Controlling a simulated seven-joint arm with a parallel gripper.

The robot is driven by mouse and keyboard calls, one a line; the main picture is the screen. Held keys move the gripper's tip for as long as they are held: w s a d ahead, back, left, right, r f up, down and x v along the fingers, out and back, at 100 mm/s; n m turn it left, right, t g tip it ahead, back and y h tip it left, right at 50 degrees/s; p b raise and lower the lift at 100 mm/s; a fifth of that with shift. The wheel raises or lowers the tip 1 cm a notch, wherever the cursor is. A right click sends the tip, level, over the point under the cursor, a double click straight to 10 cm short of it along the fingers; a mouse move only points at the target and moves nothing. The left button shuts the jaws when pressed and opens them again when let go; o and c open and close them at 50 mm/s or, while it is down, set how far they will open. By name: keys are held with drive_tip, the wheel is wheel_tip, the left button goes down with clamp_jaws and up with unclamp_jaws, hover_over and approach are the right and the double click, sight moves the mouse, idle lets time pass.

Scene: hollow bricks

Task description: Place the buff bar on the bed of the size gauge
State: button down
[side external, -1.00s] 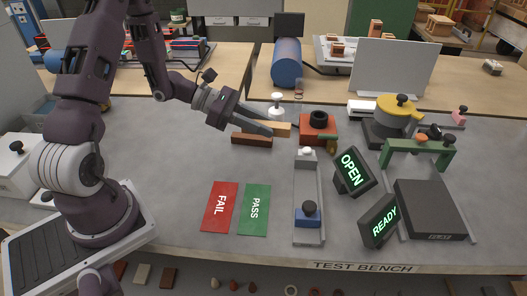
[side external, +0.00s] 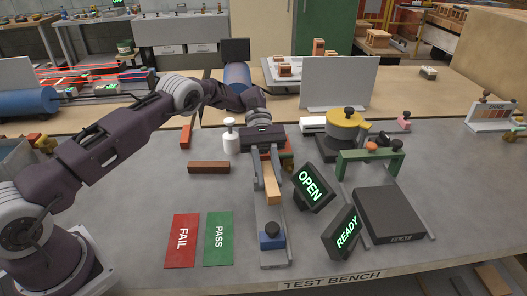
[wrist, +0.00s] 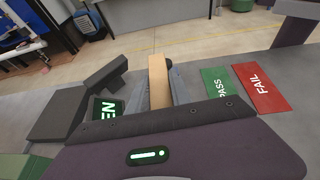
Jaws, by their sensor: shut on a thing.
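The buff bar (side external: 272,185) is held in my gripper (side external: 269,172), lengthwise along the size gauge and over its grey bed (side external: 273,217). I cannot tell whether the bar touches the bed. The gauge's blue block (side external: 272,238) with a dark knob is at the near end of the bed, apart from the bar. The gauge's far end is hidden behind my gripper. In the wrist view the buff bar (wrist: 158,80) stands out between the fingers of my gripper (wrist: 160,92).
The red FAIL card (side external: 182,240) and green PASS card (side external: 218,238) lie left. A dark red bar (side external: 209,167) lies near a white knobbed weight (side external: 231,138).

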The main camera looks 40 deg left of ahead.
sight(267, 210)
drive_tip(key=shift+s+d+f+m+g+y, duration=0.15)
drive_tip(key=shift+s+f+m+g+y, duration=0.2)
drive_tip(key=shift+f+m, duration=0.15)
drive_tip(key=shift+f, duration=3.2)
